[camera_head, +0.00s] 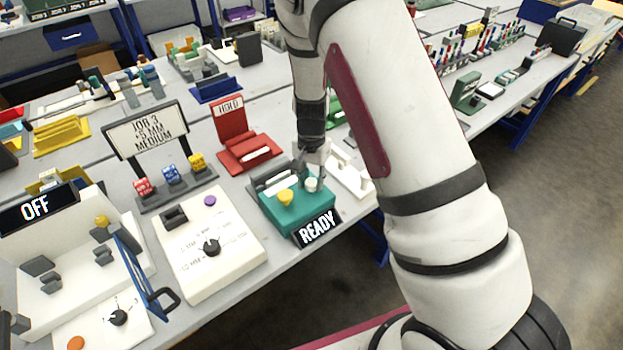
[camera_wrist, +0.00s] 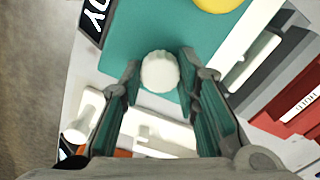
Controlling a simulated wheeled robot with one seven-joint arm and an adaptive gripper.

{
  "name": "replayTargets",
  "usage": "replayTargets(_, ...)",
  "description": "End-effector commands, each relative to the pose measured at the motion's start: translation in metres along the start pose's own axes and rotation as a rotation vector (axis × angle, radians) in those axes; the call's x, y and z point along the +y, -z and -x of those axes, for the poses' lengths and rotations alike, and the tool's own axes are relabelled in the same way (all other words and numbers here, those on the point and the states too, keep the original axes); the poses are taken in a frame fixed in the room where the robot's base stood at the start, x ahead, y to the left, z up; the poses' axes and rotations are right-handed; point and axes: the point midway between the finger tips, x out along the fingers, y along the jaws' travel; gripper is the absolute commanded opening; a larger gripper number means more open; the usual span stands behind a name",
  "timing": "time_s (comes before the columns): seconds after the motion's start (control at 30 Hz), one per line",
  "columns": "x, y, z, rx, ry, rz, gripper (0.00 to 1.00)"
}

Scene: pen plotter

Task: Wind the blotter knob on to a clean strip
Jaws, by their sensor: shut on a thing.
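The teal blotter box (camera_head: 268,208) stands near the table's front edge, and its teal top (camera_wrist: 115,50) fills the upper middle of the wrist view. The white blotter knob (camera_head: 312,185) is on its top, towards the right end. In the wrist view the round, faceted knob (camera_wrist: 160,72) sits between my two fingertips. My gripper (camera_head: 311,172) reaches down from above and is shut on this knob. A yellow button (camera_head: 285,197) is beside the knob. The box's front display (camera_head: 318,229) reads READY. My fingers hide part of the box's back right.
A cream box with a black dial (camera_head: 211,246) stands left of the blotter. A red stand (camera_head: 250,150) marked HOLD is behind it, and a white rack (camera_head: 350,178) is close on its right. A JOB 3 sign (camera_head: 147,134) stands further left. Bare table shows at the front edge.

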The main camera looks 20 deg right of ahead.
Motion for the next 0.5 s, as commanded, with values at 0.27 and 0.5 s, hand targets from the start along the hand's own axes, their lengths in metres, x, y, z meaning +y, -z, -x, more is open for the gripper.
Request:
replayTargets(0.27, -0.0009, 0.0006, 0.0006, 0.002, 0.002, 0.0, 0.01)
replayTargets(0.5, -0.0006, 0.0003, 0.0004, 0.001, 0.001, 0.001, 0.49)
